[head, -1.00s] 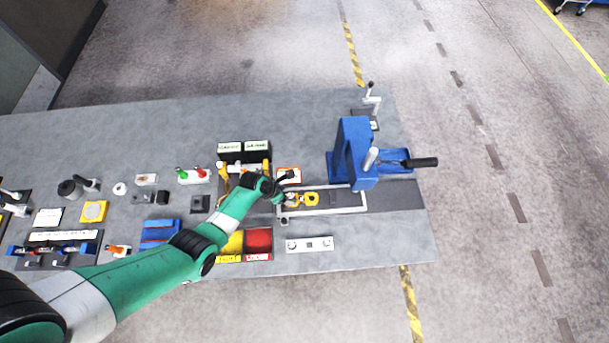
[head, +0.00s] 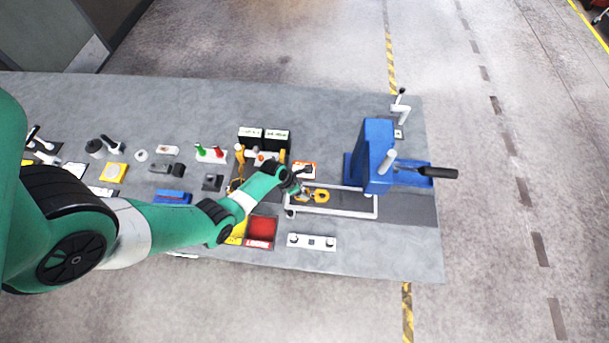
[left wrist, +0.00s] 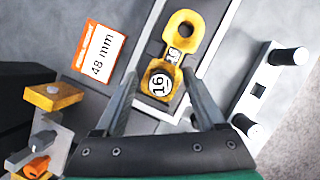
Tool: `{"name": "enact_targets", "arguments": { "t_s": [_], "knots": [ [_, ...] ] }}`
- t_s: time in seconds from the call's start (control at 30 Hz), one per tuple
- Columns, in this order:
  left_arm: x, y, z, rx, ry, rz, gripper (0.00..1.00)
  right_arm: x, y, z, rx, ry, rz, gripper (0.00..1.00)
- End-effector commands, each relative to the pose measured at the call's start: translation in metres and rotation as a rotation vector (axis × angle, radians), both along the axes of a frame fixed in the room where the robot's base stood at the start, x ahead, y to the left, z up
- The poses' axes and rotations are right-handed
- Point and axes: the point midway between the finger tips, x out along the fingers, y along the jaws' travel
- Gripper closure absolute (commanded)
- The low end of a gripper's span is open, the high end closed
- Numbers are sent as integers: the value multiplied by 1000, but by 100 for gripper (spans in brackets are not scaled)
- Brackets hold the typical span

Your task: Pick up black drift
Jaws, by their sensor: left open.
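I cannot make out a black drift for certain in either view. My left gripper (head: 303,190) is over the left end of the pale-framed fixture (head: 345,215). In the left wrist view its two fingers (left wrist: 162,100) are spread, with nothing held between them. A yellow casting (left wrist: 183,27) with a hole and a round "16" mark lies between and beyond the fingers; it also shows in the head view (head: 321,195). A holder with yellow and orange-tipped pieces (left wrist: 38,165) is at the wrist view's lower left. My right gripper is not in view.
A blue press (head: 378,155) with a black-gripped lever stands right of the fixture. An orange-edged "48 mm" card (left wrist: 98,58) lies beside the fixture. Several small parts fill the table's left side.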

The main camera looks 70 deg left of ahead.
Motion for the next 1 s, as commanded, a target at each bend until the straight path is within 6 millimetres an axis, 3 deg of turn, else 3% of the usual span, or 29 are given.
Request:
{"name": "enact_targets", "arguments": {
  "t_s": [0.07,0.47,1.0],
  "knots": [
    [0,0,1,0,0,0,30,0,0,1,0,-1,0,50],
    [0,0,1,0,0,-1,100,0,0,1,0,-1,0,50],
    [0,0,9,0,-1,-1,100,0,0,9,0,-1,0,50]
  ]
}}
